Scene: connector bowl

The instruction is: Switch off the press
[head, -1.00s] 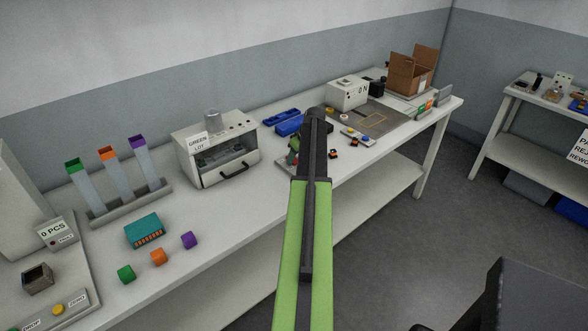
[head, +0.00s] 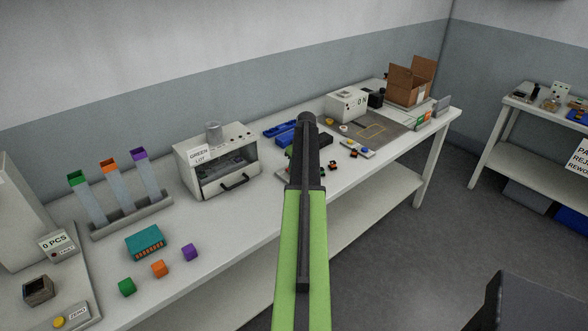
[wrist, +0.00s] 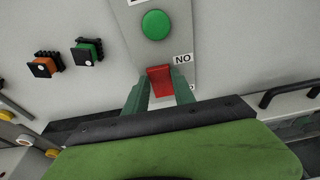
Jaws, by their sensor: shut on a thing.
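In the wrist view my gripper (wrist: 160,90) has its two green fingers on either side of a red switch part (wrist: 160,76), shut on it. The red part is on a light grey control panel (wrist: 182,45). A round green button (wrist: 155,24) is on the same panel, above the red part in the picture. A label reading "NO" (wrist: 182,58) is beside it, and another label is partly hidden by a finger. In the head view my arm (head: 306,220) reaches over the bench and hides the fingers and most of the panel.
An orange connector (wrist: 42,67) and a green connector (wrist: 88,52) lie near the panel. A grey oven-like box (head: 217,165), blue trays (head: 279,131), a white box (head: 347,106) and an open carton (head: 409,80) stand on the bench (head: 230,225).

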